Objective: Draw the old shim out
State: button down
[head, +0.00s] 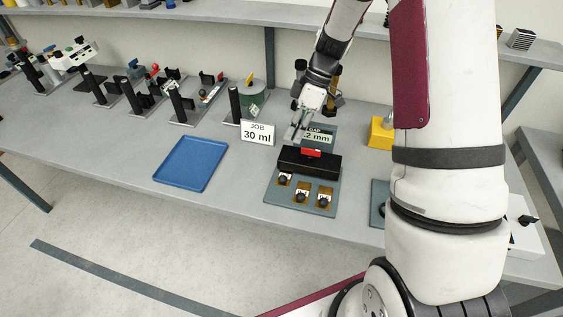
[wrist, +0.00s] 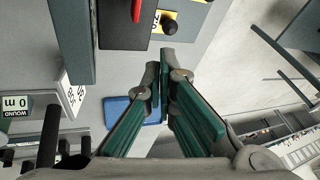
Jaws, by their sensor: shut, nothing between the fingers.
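My gripper (head: 295,134) is shut and empty, just behind and left of the black block (head: 308,162). In the wrist view its fingertips (wrist: 166,62) meet, with green pads along the fingers. The black block (wrist: 123,30) shows near the top of the wrist view, apart from the fingertips. A red piece (head: 312,153) sits at the top of the block. Which piece is the old shim I cannot tell. Several brass-coloured plates with black knobs (head: 304,195) lie on the grey-green base plate (head: 271,197) in front of the block. A "2 mm" sign (head: 318,136) stands behind it.
An empty blue tray (head: 191,164) lies left of the block. A "JOB 30 ml" sign (head: 257,133) stands between them, close to my gripper. Dark stands (head: 182,105) line the table's left.

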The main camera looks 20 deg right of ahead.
aim_at(282, 162)
jog(key=p+x, duration=0.1)
jog(key=x, duration=0.9)
jog(key=shift+p, duration=0.4)
jog(key=s+a, duration=0.1)
jog(key=s+p, duration=0.1)
jog(key=s+a+p, duration=0.1)
jog(key=s, duration=0.1)
jog(key=shift+a+r, duration=0.2)
jog(key=shift+a, duration=0.1)
jog(key=shift+s+a+f+p, duration=0.1)
jog(key=shift+a+f+p, duration=0.1)
jog(key=shift+p, duration=0.1)
jog(key=shift+r, duration=0.15)
